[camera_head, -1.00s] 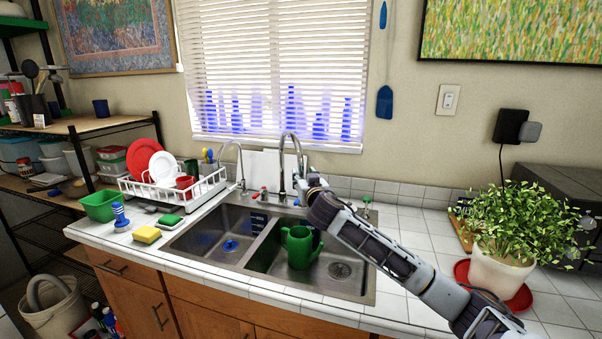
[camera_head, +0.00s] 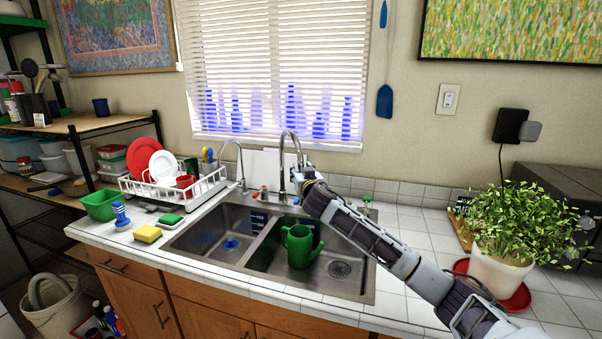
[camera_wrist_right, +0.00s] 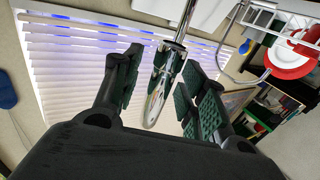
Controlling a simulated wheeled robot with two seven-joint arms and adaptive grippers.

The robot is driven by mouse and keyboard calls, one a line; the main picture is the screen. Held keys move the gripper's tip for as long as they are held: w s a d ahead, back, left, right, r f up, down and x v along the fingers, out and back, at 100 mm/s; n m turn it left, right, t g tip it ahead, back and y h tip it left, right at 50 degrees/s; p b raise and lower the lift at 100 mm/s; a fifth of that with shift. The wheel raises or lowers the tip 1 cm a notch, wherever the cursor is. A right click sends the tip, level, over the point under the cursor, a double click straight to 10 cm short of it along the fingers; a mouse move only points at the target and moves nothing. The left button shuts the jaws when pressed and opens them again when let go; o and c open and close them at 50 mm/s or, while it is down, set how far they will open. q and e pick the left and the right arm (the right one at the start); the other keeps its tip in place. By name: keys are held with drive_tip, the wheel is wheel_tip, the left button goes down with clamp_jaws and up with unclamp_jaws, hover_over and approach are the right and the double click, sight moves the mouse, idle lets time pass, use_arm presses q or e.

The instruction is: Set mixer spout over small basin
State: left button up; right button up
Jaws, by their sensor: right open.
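The mixer is a tall chrome faucet (camera_head: 282,172) behind the sink, with an arched spout whose end comes down to the right of its post. My right gripper (camera_head: 299,172) is at that spout end. In the right wrist view its fingers (camera_wrist_right: 160,88) are open, with the chrome spout head (camera_wrist_right: 158,97) between them; I cannot tell if either finger touches it. The left basin (camera_head: 212,236) looks the smaller one. The right basin (camera_head: 350,285) holds a green watering can (camera_head: 299,248). My left gripper is not in view.
A thinner second faucet (camera_head: 241,165) stands left of the mixer. A dish rack (camera_head: 205,190), green tub (camera_head: 100,205) and yellow sponge (camera_head: 147,234) are on the left counter. A potted plant (camera_head: 497,275) stands on the right. The window blinds (camera_head: 270,70) are behind.

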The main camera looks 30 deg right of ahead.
clamp_jaws()
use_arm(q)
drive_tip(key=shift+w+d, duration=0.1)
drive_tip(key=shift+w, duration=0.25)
